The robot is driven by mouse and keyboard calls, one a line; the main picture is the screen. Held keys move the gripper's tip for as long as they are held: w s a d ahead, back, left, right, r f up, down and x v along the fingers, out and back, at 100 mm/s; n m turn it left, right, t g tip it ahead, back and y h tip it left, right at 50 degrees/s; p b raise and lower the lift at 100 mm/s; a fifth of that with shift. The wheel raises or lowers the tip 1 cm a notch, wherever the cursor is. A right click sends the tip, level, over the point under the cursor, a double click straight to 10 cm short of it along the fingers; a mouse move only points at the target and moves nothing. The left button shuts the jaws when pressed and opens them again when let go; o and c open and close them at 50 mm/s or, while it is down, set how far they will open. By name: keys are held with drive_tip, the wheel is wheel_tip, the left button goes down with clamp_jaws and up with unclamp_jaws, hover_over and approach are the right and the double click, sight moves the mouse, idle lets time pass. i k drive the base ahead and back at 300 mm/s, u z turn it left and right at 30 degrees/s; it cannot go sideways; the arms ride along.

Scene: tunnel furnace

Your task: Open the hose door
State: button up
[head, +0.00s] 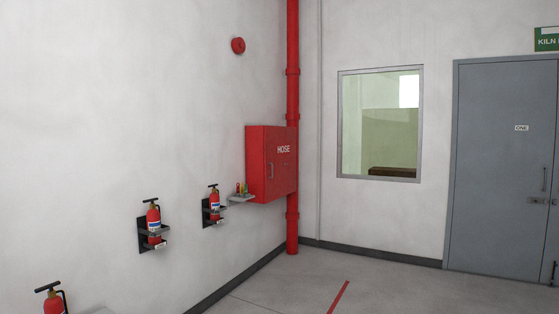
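A red hose cabinet (257,164) is fixed to the left wall near the room's corner. Its front, the hose door (284,172), carries the white word HOSE and looks shut. A small handle (271,171) shows at the left side of the door, and a small dark mark, perhaps a latch, shows to its right. My gripper is not in view, and the cabinet stands some way off across the room.
Red fire extinguishers hang along the left wall, at the middle (153,222), nearer the cabinet (214,205) and at the bottom left (52,302). A small shelf (242,198) with colored items juts out beside the cabinet. A red pipe (293,90) runs behind it. The floor (400,288) ahead is clear.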

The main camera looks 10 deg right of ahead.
sight(280, 142)
drive_tip(key=z, duration=0.25)
drive_tip(key=i, duration=0.95)
drive_tip(key=z, duration=0.65)
drive_tip(key=i, duration=1.8)
drive_tip(key=z, duration=0.2)
drive_tip(key=i, duration=1.8)
drive_tip(key=u, duration=0.8)
drive_tip(key=i, duration=1.85)
drive_tip(key=u, duration=1.25)
drive_tip(key=i, duration=0.7)
drive_tip(key=u, duration=0.2)
